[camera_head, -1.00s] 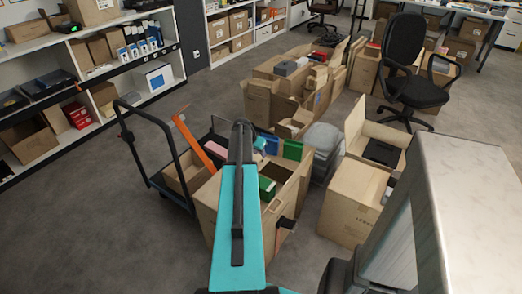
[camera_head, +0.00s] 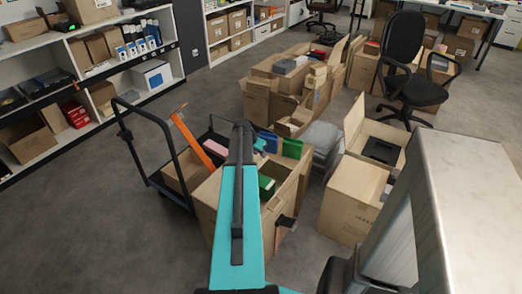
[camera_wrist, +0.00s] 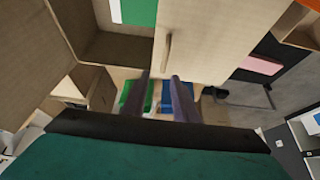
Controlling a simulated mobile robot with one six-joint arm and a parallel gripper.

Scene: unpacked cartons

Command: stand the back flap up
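The open carton (camera_head: 207,213) stands in front of my teal arm, with a green item (camera_head: 267,187) inside. My arm covers much of its opening and back side, so the state of the back flap is hard to tell in the head view. In the wrist view, my gripper (camera_wrist: 161,76) has its two fingers apart with a gap between them. A large cardboard panel (camera_wrist: 215,40) with a slot-like mark lies just ahead of the fingertips; I cannot tell whether they touch it. Green (camera_wrist: 136,96) and blue (camera_wrist: 177,98) items show beyond the fingers.
A dark trolley (camera_head: 170,190) stands left of the carton. More cartons (camera_head: 258,100) and an office chair (camera_head: 405,60) are behind. Floor at the left is clear.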

